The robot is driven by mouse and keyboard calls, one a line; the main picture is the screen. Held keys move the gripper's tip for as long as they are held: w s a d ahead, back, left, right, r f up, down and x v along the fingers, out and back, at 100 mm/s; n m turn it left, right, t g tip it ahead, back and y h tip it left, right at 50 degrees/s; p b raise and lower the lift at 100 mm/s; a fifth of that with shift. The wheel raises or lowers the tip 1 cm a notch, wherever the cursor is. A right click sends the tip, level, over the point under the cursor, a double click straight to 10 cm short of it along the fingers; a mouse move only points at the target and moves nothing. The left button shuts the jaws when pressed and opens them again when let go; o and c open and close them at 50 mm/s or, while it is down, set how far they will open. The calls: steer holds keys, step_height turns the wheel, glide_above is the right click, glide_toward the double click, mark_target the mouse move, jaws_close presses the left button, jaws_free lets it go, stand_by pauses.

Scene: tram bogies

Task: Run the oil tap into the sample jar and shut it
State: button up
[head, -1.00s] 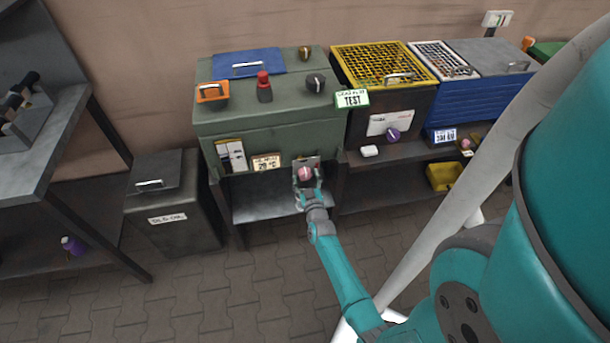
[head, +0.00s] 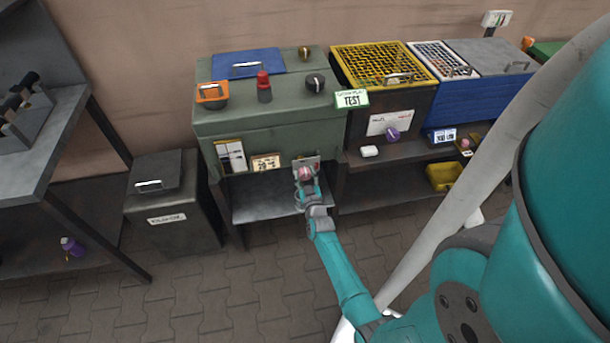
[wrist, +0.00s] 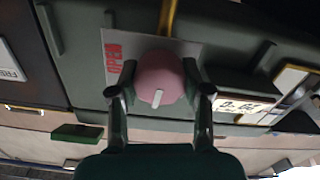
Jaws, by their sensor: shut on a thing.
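A round pink knob (wrist: 158,80) with a white mark sits on a pale plate (wrist: 195,48) that reads OPEN in red. It also shows at the front of the green cabinet (head: 270,137) in the head view (head: 305,173). My gripper (wrist: 160,92) is shut on this knob, one finger on each side. In the head view my gripper (head: 306,186) is at the cabinet's lower front edge, over a dark shelf (head: 262,205). I cannot make out a sample jar or a spout; my gripper and arm may hide them.
A red-topped item (head: 264,86), a black knob (head: 315,83) and an orange-handled part (head: 211,94) are on the cabinet top. A lidded dark bin (head: 175,225) stands left. A yellow grid-topped box (head: 382,66) is right. The paved floor in front is mostly clear.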

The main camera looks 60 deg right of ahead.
steer(key=m, duration=0.3)
steer(key=shift+m, duration=0.3)
steer(key=o, duration=1.2)
steer(key=shift+c, duration=0.2)
steer(key=v, duration=1.2)
stand_by(0.7)
